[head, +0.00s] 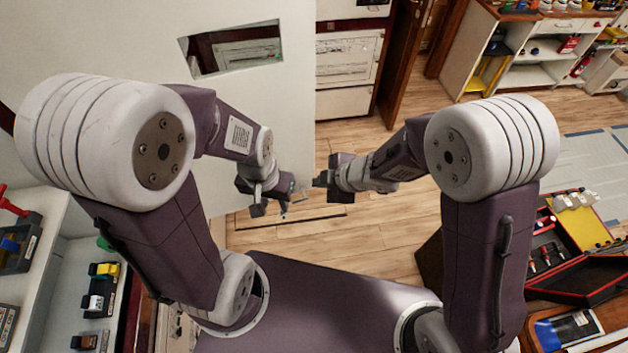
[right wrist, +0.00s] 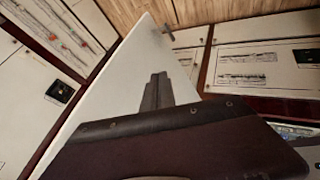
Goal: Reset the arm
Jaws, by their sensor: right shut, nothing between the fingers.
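Both of my arms reach forward in the head view, bent at the elbows. My left gripper (head: 272,207) hangs near the middle of the view, above the wooden floor and beside the white panel. Its fingers are too small to tell open from shut. My right gripper (head: 322,181) is just to the right of it, pointing left, with a small gap between the two in the picture. In the right wrist view the right gripper's dark fingers (right wrist: 158,90) are together with nothing between them, in front of a white surface.
A large white panel (head: 255,100) with a rectangular opening stands at the left and centre. A shelf with colored breakers (head: 97,300) is at lower left. An open red-edged toolbox (head: 575,245) is at right. White shelving (head: 535,75) stands at the back right. Wooden floor (head: 400,230) lies between.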

